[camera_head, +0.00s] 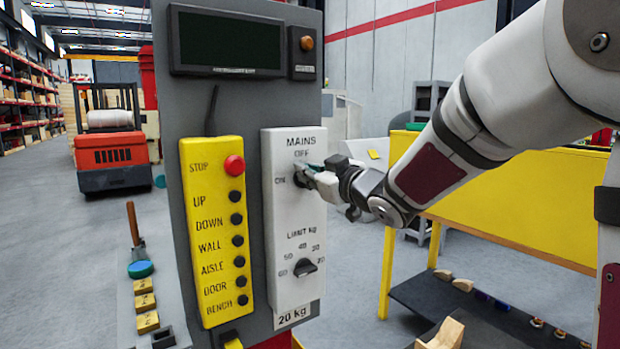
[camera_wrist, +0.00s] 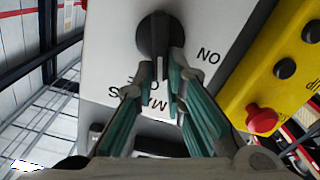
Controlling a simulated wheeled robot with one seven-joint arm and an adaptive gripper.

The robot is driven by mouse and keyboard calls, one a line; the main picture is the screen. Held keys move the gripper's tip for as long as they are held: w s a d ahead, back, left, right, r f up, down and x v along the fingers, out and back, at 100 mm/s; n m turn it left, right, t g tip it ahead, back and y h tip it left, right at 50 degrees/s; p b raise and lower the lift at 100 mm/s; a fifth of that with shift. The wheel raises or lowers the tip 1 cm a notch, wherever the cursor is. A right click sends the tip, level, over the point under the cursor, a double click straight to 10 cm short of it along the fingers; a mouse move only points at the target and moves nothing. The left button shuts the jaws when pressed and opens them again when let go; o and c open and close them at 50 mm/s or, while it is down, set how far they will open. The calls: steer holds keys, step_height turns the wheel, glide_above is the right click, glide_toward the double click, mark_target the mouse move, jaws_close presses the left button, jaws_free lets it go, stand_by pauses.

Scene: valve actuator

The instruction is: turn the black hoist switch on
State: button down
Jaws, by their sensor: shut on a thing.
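The black hoist switch (camera_wrist: 158,32) is the round MAINS knob at the top of a white panel (camera_head: 291,225). In the wrist view its bar seems to point toward the OFF label, with ON off to one side. My gripper (camera_wrist: 162,72) is shut on the knob's bar, one finger on each side. In the head view my gripper (camera_head: 312,177) reaches in from the right and hides most of the knob. The ON mark shows just left of it.
Left of the switch is a yellow button panel (camera_head: 212,285) with a red STOP button (camera_head: 234,165). Below the switch is a black LIMIT KG knob (camera_head: 305,267). A dark display (camera_head: 229,41) is above. A yellow-framed bench (camera_head: 510,205) stands at the right.

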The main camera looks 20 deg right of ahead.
steer(key=n+b, duration=0.4)
steer(key=a+f+n+b, duration=0.1)
steer(key=n+b, duration=0.1)
steer(key=shift+s+a+f+n, duration=0.1)
steer(key=shift+n, duration=0.2)
steer(key=n+b, duration=0.3)
steer(key=shift+s+a+f+b, duration=0.1)
steer(key=shift+a+f+b, duration=0.1)
steer(key=shift+f+b, duration=0.15)
steer(key=shift+f+n+b, duration=0.2)
steer(key=shift+n+b, duration=1)
steer(key=shift+n, duration=0.4)
steer(key=c, duration=1.6)
jaws_free()
steer(key=shift+c, duration=0.2)
steer(key=shift+s, duration=0.15)
